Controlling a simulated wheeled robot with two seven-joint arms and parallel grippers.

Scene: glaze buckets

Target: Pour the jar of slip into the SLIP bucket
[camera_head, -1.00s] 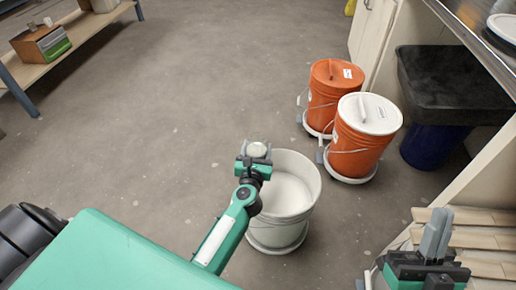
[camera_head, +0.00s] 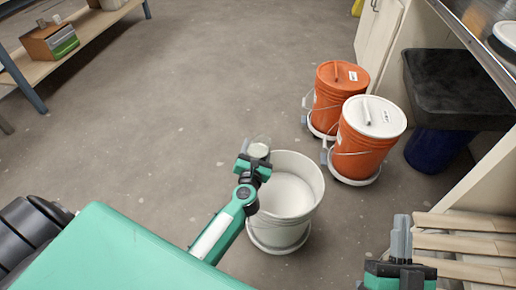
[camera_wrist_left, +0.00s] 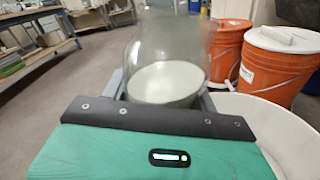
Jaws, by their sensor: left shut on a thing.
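My left gripper (camera_head: 254,166) is shut on a clear glass jar (camera_head: 260,146), at the far-left rim of an open white bucket (camera_head: 278,233). The jar also shows in the left wrist view (camera_wrist_left: 168,45), with pale slip (camera_wrist_left: 165,82) in it. The jar is slightly tilted at most, and no stream of slip shows. The bucket stands on a white dolly and holds pale material; no label on it is readable. My right gripper (camera_head: 402,238) is low at the right, its fingers close together with nothing between them.
Two orange buckets, one with an orange lid (camera_head: 338,75) and one with a white lid (camera_head: 375,115), stand beyond on dollies. A dark bin (camera_head: 455,90) and a counter (camera_head: 480,45) bound the right. Wooden slats (camera_head: 465,245) lie near my right gripper. Floor at left is clear.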

